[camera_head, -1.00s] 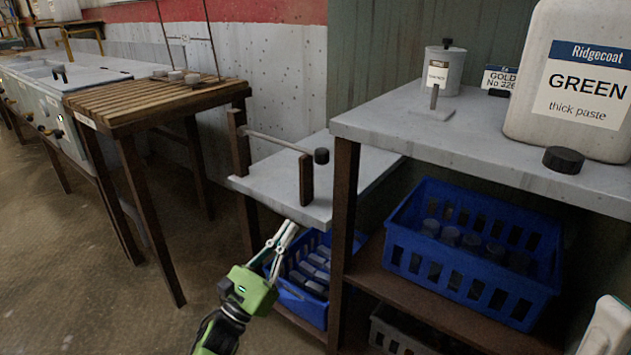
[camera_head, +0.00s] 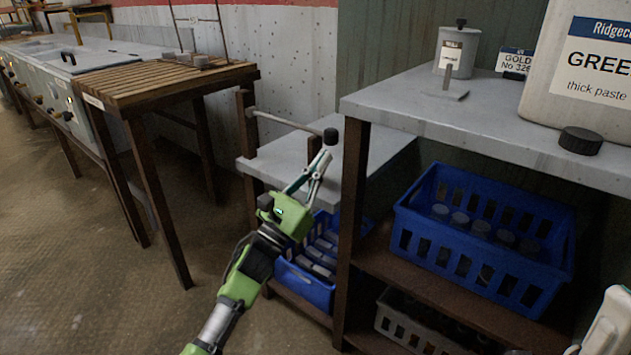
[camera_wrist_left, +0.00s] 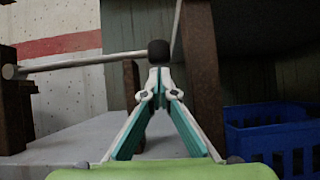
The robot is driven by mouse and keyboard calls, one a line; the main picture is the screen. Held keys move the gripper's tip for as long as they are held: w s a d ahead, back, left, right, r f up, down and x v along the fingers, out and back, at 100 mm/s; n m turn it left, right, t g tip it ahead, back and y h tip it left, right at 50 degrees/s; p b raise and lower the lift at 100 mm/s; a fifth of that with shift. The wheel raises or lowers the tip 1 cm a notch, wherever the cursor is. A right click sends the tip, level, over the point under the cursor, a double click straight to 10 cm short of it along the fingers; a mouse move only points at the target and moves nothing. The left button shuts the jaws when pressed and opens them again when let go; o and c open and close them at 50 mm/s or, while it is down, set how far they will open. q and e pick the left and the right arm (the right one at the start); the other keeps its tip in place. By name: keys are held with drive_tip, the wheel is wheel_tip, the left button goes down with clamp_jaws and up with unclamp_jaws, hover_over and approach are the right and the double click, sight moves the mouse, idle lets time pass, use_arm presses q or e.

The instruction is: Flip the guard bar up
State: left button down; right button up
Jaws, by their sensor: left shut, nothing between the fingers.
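The guard bar (camera_head: 285,121) is a thin grey rod with a black knob (camera_head: 331,136) at its right end. It lies roughly level across the front of a low grey shelf, from a dark post (camera_head: 246,130) at the left to a short post (camera_head: 322,147) at the right. My left gripper (camera_head: 322,160) is shut and empty, its fingertips just below the knob. In the left wrist view the fingertips (camera_wrist_left: 158,74) are right under the knob (camera_wrist_left: 158,52), with the bar (camera_wrist_left: 85,62) running left; whether they touch it is unclear.
A taller grey shelf (camera_head: 400,108) with a dark leg (camera_head: 351,230) stands close on the right, bearing paste containers. A blue crate (camera_head: 420,262) sits under it, another blue crate (camera_head: 300,290) below the low shelf. A slatted table (camera_head: 160,88) is left; floor there is clear.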

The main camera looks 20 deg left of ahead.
use_arm(q)
drive_tip(key=shift+r, duration=0.35)
drive_tip(key=shift+d+r, duration=0.1)
drive_tip(key=shift+r, duration=0.05)
